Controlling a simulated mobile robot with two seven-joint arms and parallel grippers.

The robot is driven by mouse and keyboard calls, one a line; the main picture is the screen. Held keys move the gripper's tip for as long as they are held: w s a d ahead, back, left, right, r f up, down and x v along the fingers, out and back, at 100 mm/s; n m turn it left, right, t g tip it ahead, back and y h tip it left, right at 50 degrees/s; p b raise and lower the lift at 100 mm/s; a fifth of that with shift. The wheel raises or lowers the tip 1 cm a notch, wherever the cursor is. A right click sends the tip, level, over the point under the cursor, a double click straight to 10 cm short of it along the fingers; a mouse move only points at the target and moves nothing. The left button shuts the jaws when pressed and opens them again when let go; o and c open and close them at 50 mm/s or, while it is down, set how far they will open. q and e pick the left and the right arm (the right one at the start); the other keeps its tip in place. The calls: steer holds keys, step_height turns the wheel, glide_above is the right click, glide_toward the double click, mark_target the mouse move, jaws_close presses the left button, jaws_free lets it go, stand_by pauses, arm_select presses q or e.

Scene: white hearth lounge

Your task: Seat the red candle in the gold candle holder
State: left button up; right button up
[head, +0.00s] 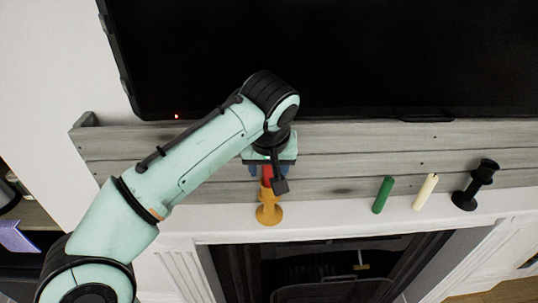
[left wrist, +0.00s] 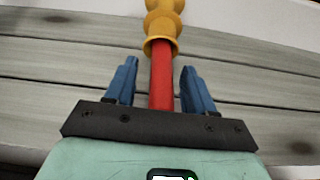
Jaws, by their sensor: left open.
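My left gripper (head: 268,170) is above the holder, around the candle. Its blue fingers (left wrist: 159,66) are open, with a visible gap on both sides of the candle. My forearm and hand partly hide the candle in the head view. My right gripper is not in view.
A green candle (head: 383,195), a cream candle (head: 425,192) and a black candle holder (head: 473,187) stand to the right on the shelf (head: 335,168). A large black screen (head: 380,60) is behind. The fireplace opening (head: 330,265) lies below the shelf's front edge.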

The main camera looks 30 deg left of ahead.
arm_select(q)
steer(key=p+v, duration=0.1)
steer(key=v, duration=1.1)
steer(key=shift+p, duration=0.4)
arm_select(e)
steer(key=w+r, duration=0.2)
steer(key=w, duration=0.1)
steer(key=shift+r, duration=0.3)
arm_select(q)
steer(key=shift+w, duration=0.15)
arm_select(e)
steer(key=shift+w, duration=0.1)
